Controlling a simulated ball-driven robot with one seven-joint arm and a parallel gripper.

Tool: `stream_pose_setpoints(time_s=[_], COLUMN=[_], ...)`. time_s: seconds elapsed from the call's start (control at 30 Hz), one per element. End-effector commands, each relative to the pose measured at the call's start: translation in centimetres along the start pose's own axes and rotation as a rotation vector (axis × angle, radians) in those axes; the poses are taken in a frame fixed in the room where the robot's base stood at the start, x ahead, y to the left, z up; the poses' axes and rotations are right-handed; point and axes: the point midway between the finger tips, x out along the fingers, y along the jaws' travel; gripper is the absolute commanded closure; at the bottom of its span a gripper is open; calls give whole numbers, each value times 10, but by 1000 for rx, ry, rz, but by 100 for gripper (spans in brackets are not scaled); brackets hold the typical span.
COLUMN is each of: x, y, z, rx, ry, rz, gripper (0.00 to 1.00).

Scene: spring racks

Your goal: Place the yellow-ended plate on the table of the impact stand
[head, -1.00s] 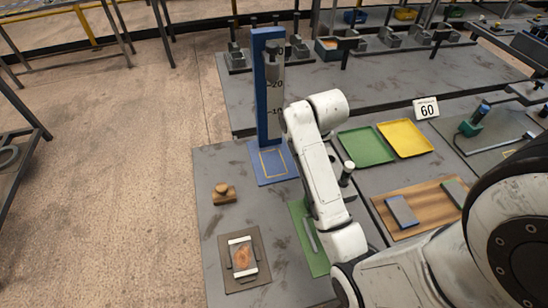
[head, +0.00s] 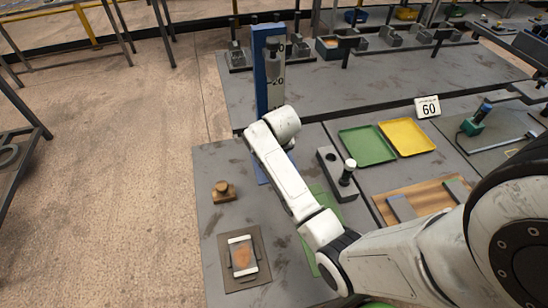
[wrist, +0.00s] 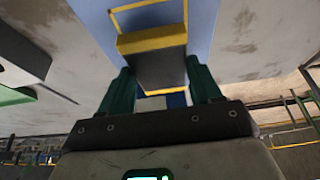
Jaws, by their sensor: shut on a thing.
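My gripper (wrist: 161,74) is shut on the yellow-ended plate (wrist: 160,66), with one green finger on each side of it. The plate has a dark grey body and a yellow end (wrist: 150,39) pointing away from the gripper. The blue table (wrist: 202,25) of the impact stand, with a yellow outline, shows behind the plate in the wrist view. I cannot tell the gap between plate and table. In the head view the stand's blue column (head: 260,70) with its scale rises behind my arm. My arm hides the gripper, the plate and most of the stand's table there.
A grey block (head: 328,165) with a white-topped post stands right of my arm. Green (head: 367,146) and yellow (head: 406,137) trays lie beyond. A wooden board (head: 420,196) holds plates at right. A brass knob (head: 222,192) and a white-edged plate (head: 243,257) lie at left.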

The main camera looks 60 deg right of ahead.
Motion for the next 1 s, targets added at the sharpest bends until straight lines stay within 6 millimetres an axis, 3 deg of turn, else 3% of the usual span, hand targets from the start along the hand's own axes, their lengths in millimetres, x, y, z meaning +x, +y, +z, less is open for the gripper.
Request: stream_pose_setpoints(time_s=[0.03,0.2,0.67,0.7,0.93,1.0], x=[10,21,23,23,23,23], y=[0,0,0,0,0,0], z=[4,8,10,11,11,11], rx=[1,1,0,0,0,0], ry=[3,3,2,-2,-2,-2], rz=[0,0,0,0,0,0], gripper=[100,100,100,33,11,11])
